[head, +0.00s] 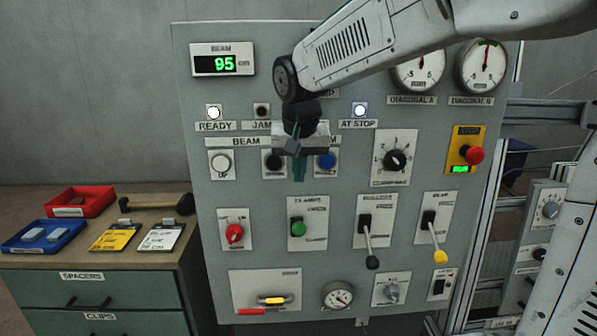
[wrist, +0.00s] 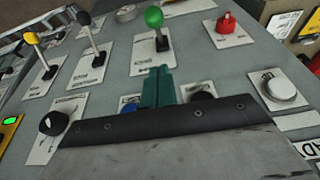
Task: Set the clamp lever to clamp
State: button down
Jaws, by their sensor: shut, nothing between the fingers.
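The panel has three ball-ended levers with small, blurred labels. The green-knobbed lever (head: 298,228) is in the middle; its label seems to read something like "clamps". It points out from its plate, and its green ball also shows in the wrist view (wrist: 153,17). The black-knobbed lever (head: 372,262) and yellow-knobbed lever (head: 440,257) to its right tilt downward. They also show at upper left in the wrist view. My gripper (head: 299,172) is shut and empty, its teal fingertips (wrist: 157,85) together. It is above the green lever in the head view and apart from it, covering part of the button row.
A red rotary switch (head: 235,234) is left of the green lever. A black button (head: 273,162) and a blue button (head: 326,160) flank my gripper. A red stop button (head: 474,155) is at right. A bench with trays (head: 80,200) stands at left.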

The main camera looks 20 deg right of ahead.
send_over(298, 227)
jog(key=w+d, duration=0.1)
jog(key=w, duration=0.2)
jog(key=f, duration=0.5)
jog(key=shift+d+f, duration=0.2)
jog(key=shift+f, duration=0.2)
jog(key=f, duration=0.1)
jog(key=s+f, duration=0.1)
jog(key=f, duration=0.1)
jog(key=shift+s+a+f, duration=0.1)
jog(key=shift+a, duration=0.1)
jog(key=shift+s+f, duration=0.2)
jog(key=shift+f, duration=0.2)
jog(key=shift+a+f, duration=0.1)
jog(key=shift+a, duration=0.05)
